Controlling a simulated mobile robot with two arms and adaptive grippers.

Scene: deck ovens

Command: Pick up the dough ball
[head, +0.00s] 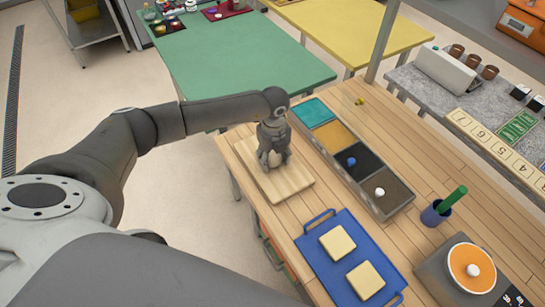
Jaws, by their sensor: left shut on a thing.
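My left gripper (273,163) points down over a light wooden board (295,181) on the wooden table. Its fingers are shut around a pale dough ball (275,159), of which only a small part shows between them. The fingers hide the rest of the ball, and I cannot tell whether it still touches the board. My right gripper is not in view.
Right of the board lies a long tray (392,208) with coloured compartments, a blue ball (351,161) and a white ball (380,192). Nearer are a blue tray (318,246) with two pale square slabs, a blue cup (432,216) with a green stick, and a scale (436,270).

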